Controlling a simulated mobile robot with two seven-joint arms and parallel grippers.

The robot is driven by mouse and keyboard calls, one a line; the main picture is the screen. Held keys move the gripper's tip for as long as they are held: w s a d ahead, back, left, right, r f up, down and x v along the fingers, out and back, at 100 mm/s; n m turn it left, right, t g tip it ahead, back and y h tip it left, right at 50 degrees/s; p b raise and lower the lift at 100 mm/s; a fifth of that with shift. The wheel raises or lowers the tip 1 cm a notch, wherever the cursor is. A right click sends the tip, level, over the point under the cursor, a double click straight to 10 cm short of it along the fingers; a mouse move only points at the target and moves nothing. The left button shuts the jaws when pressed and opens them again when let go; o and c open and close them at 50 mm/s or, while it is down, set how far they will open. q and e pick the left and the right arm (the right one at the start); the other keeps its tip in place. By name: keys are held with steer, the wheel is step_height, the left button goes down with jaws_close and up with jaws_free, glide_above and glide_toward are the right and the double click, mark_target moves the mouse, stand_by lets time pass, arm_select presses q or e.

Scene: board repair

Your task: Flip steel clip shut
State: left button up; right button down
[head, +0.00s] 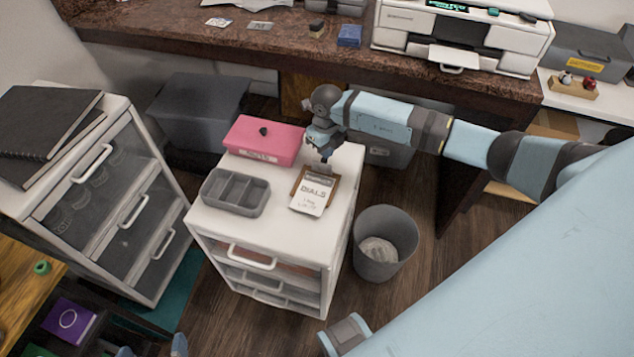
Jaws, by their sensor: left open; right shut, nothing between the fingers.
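A small brown clipboard (297,187) lies on top of the white drawer unit, with a white paper (312,198) marked "DIALS" on it. The steel clip (325,170) is at the clipboard's far end, small and partly hard to make out; I cannot tell whether it is up or down. My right gripper (325,156) is shut and empty, pointing down just above the clip; I cannot tell if they touch. My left gripper (152,350) shows only as fingertips at the bottom edge, open and apart from everything here.
A grey divided tray (236,207) and a pink box (264,140) share the white drawer unit's top (262,226) with the clipboard. A waste bin (386,243) stands right of it. A larger drawer cabinet (117,202) stands left. The brown counter (250,50) runs behind.

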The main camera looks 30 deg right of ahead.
mark_target(321, 174)
steer(key=shift+s+a+f+p, duration=0.1)
steer(key=shift+s+a+p, duration=0.45)
steer(key=shift+s+a, duration=0.45)
steer(key=shift+s+a+f+p, duration=0.1)
steer(key=shift+s+a+p, duration=0.55)
steer(key=shift+a, duration=0.45)
steer(key=shift+s+f+b, duration=0.25)
steer(key=shift+f+b, duration=0.05)
steer(key=shift+b, duration=0.1)
steer(key=shift+s+f+b, duration=0.1)
steer(key=shift+f+b, duration=0.2)
steer(key=shift+f, duration=0.15)
steer(key=shift+a, duration=0.15)
steer(key=shift+w+d+r, duration=0.35)
steer(key=shift+w+d, duration=0.3)
steer(key=shift+w, duration=0.05)
steer(key=r+p, duration=0.2)
steer(key=shift+w+d+r, duration=0.15)
steer(key=shift+w+r, duration=0.05)
steer(key=shift+r, duration=0.1)
step_height(321, 174, up, 6)
steer(key=p, duration=0.4)
steer(key=shift+d, duration=0.15)
